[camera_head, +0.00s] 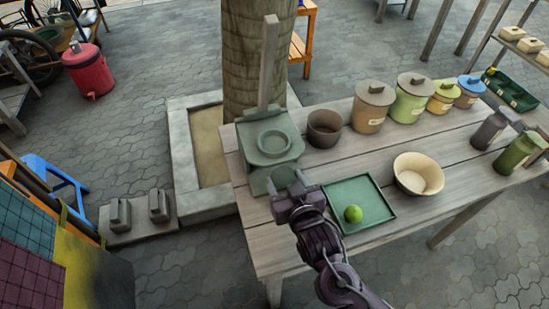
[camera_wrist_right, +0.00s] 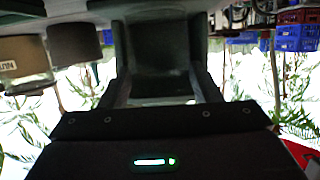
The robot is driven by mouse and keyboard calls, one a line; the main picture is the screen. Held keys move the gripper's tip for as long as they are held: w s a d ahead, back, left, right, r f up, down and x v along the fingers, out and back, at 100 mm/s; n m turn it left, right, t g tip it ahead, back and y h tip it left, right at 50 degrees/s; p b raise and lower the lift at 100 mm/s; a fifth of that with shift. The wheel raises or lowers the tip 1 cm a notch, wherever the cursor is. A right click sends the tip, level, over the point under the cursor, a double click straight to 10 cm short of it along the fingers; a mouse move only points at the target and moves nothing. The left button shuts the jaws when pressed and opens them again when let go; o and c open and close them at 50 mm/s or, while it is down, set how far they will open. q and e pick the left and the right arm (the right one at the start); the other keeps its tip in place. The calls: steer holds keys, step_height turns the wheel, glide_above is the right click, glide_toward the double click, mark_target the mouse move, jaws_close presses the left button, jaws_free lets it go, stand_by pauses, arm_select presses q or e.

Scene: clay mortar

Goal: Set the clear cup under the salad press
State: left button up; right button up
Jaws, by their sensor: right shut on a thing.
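The salad press (camera_head: 268,143) is a grey-green stand with a round ring on top and a long upright lever, at the table's left end by the trunk. My right gripper (camera_head: 297,192) is at the front of the press, shut on the clear cup (camera_head: 283,177). The cup looks greenish and see-through, close to the press's lower front; whether they touch is unclear. In the right wrist view the cup (camera_wrist_right: 158,60) shows faintly and dark between the fingers. My left gripper is not in view.
A green tray (camera_head: 375,218) with a lime (camera_head: 353,214) lies just right of my right gripper. A brown pot (camera_head: 324,129) stands beside the press. A cream bowl (camera_head: 418,174) and several lidded jars (camera_head: 411,98) stand further right. Bare planks lie between them.

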mark_target(279, 169)
steer(key=w, duration=0.1)
steer(key=w+a, duration=0.1)
steer(key=w, duration=0.1)
steer(key=shift+a, duration=0.1)
steer(key=w, duration=0.2)
steer(key=w+a+p, duration=0.1)
steer(key=w, duration=0.1)
steer(key=shift+w+a, duration=0.15)
steer(key=shift+a, duration=0.05)
steer(key=shift+f, duration=0.25)
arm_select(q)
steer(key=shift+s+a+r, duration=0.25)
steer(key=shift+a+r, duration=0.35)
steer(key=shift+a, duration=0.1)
arm_select(e)
steer(key=shift+d, duration=0.1)
steer(key=shift+f, duration=0.2)
steer(key=o, duration=1.1)
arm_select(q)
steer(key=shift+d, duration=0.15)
arm_select(e)
steer(key=shift+r, duration=0.1)
